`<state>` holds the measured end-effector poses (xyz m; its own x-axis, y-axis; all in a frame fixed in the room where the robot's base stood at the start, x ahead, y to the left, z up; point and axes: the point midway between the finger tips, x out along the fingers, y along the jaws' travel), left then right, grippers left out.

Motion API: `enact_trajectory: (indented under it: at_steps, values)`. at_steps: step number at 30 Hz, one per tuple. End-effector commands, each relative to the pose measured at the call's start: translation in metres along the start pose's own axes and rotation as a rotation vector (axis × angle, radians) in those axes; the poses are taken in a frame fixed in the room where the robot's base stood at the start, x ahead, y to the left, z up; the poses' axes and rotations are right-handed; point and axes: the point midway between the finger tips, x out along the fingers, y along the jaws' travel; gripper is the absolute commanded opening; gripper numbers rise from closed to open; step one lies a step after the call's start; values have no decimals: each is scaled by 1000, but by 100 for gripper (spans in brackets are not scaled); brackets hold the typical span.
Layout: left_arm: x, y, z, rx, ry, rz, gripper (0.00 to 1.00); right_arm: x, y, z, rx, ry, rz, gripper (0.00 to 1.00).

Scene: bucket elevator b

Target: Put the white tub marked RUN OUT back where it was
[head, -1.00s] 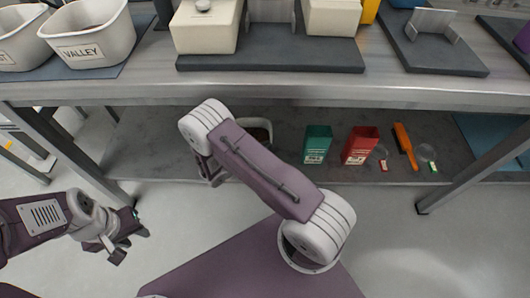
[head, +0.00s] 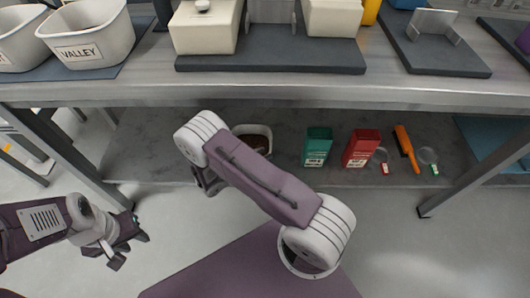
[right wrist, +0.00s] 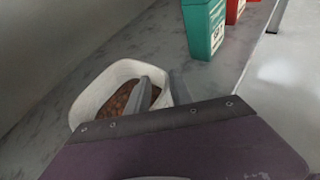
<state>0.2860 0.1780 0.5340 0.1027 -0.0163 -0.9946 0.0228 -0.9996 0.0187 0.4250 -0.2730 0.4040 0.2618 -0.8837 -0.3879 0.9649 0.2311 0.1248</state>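A white tub (head: 240,130) with brown contents stands on the lower shelf, partly hidden behind my right arm in the head view. It also shows in the right wrist view (right wrist: 88,100), where no marking on it is readable. My right gripper (right wrist: 160,82) has its two fingers apart, one over the tub's inside and one beyond its rim, with the white wall showing between them. Contact with the wall cannot be told. The right gripper is hidden in the head view. My left gripper (head: 132,250) is open and empty, left of the shelf's front.
On the lower shelf (head: 150,145), a green box (head: 317,147), a red box (head: 361,148), an orange-handled tool (head: 406,147) and small clear round items stand right of the tub. The worktop above carries a VALLEY tub (head: 88,35) and cream blocks. The shelf left of the tub is bare.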

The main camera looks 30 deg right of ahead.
Motion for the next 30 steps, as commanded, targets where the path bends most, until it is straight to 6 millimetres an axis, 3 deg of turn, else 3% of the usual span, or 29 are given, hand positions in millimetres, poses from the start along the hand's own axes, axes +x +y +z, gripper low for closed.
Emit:
enact_trajectory:
  at_steps: [3, 9, 15, 20, 23, 26, 30]
  values:
    - [-22, 0, -2, 0, 0, 0, 36, -36, 2, 6, -2, 2, 8, 27]
    - [-38, 1, -4, 0, 0, 0, 36, -82, 1, 4, -2, 1, 5, 27]
    - [-43, 1, -4, 0, 0, 0, 36, -102, 0, 2, -1, 0, 2, 27]
    - [-42, 1, -4, 0, 0, 0, 36, -103, -2, 3, 10, 8, -15, 27]
    - [-43, 1, -4, 0, 0, 0, 36, -102, -16, 20, 99, 76, -132, 27]
    - [-43, 1, -4, 0, 0, 0, 36, -108, -48, 46, 303, 223, -363, 27]
    - [-42, 1, -4, 0, 0, 0, 36, -139, -88, 75, 722, 467, -704, 27]
